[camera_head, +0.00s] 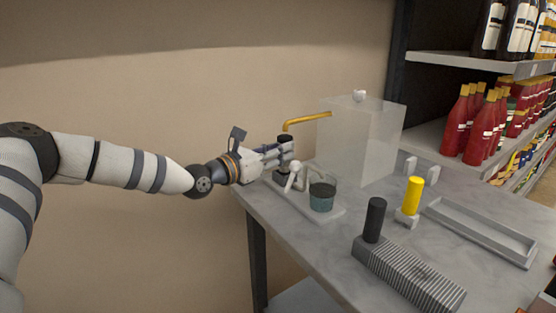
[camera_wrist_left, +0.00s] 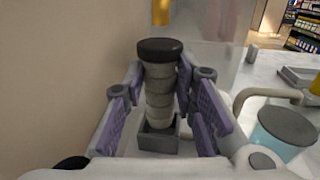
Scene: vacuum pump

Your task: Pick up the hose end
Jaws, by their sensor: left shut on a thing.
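The hose end (camera_wrist_left: 160,85) is a grey ribbed cylinder with a black cap. In the left wrist view it stands upright in a small grey square holder (camera_wrist_left: 146,140). My left gripper (camera_head: 284,150) is shut on it, with one purple-padded finger on each side; the fingers (camera_wrist_left: 160,95) show in the wrist view too. In the head view only the black cap (camera_head: 285,138) shows clearly above the fingers. The contact faces are partly hidden. My right gripper is not in view.
A translucent box (camera_head: 365,140) with a yellow pipe (camera_head: 306,119) stands behind. A teal cup (camera_head: 321,198) sits close by on a white base. A ribbed grey block (camera_head: 410,275), black cylinder (camera_head: 375,220), yellow cylinder (camera_head: 413,196) and tray (camera_head: 480,232) are farther right on the table.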

